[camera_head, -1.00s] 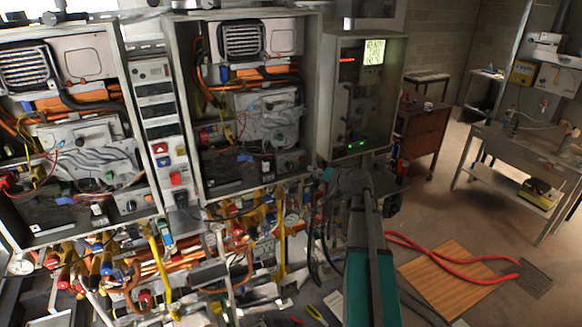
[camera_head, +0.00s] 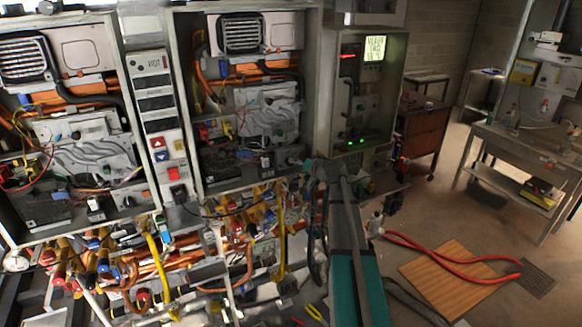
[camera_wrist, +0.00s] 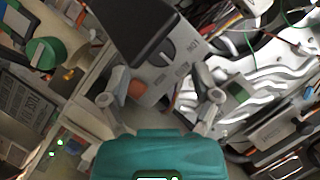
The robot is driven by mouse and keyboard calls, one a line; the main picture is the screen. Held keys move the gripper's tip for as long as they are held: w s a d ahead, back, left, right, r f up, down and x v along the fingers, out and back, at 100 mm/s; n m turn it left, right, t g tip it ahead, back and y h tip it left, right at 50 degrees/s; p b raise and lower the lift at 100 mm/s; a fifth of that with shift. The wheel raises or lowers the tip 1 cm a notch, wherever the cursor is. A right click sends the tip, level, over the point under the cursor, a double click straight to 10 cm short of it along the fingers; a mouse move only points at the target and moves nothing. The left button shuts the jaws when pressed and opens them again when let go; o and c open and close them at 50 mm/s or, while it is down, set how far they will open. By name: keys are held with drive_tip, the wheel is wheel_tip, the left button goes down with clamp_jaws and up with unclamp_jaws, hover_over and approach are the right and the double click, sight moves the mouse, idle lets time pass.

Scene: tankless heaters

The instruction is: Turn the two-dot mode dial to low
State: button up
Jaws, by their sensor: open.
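In the wrist view, the two grey fingers of my gripper (camera_wrist: 160,84) are spread apart above its teal body, with nothing held between them. Behind them is a grey control box (camera_wrist: 160,72) with small printed labels; one label seems to read LOW (camera_wrist: 193,46). An orange-brown part (camera_wrist: 137,89) shows by the left finger. A large dark block (camera_wrist: 128,28) covers part of the box. In the head view, my gripper (camera_head: 309,164) is at the lower right of the middle heater cabinet (camera_head: 187,100), close to the control box (camera_head: 287,160) there. I cannot make out the two-dot mark or the dial's setting.
A similar heater cabinet (camera_head: 128,120) stands at left. A lit display cabinet (camera_head: 372,100) is right of my gripper. Pipes and valves (camera_head: 160,265) crowd the space below. Wires and a silvery patterned plate (camera_wrist: 270,75) lie right of the fingers.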

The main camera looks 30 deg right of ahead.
drive_tip(key=shift+b+x, duration=0.35)
drive_tip(key=shift+x, duration=1.6)
clamp_jaws()
